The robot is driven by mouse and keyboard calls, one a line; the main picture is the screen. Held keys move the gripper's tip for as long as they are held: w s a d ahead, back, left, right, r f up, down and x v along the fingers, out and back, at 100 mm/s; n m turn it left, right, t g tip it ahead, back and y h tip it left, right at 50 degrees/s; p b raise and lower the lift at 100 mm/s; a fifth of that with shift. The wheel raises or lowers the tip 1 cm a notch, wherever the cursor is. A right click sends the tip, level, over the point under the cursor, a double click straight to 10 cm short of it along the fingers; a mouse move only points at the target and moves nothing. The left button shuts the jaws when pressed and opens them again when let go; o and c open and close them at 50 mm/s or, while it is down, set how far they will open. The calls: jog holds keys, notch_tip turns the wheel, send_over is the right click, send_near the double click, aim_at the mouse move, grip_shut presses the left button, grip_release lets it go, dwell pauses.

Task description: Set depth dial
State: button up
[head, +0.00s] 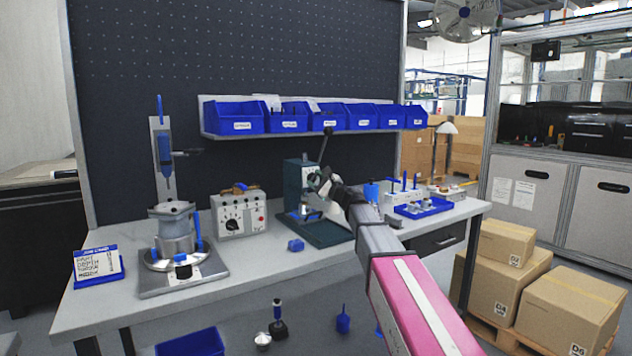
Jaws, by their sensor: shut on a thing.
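A dark green press (297,173) with a black-knobbed lever stands at the back middle of the bench. My gripper (311,203) reaches in from the right and is at the front of the press. It is shut on a small part there, apparently the depth dial. My fingers hide most of that part, so its setting cannot be read. A white job card (97,262) on a blue stand at the left bears several lines of print too small to read.
A grey control box (239,214) with a black knob stands left of the press. A fixture (176,235) holding a metal housing stands further left. A blue parts tray (424,208) is at the right.

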dwell(0.4)
jog(key=o, duration=0.9)
jog(key=shift+s+d, duration=0.1)
jog(key=v, duration=1)
jog(key=shift+s+d+f, duration=0.15)
jog(key=shift+s+d, duration=0.05)
jog(key=shift+d, duration=0.05)
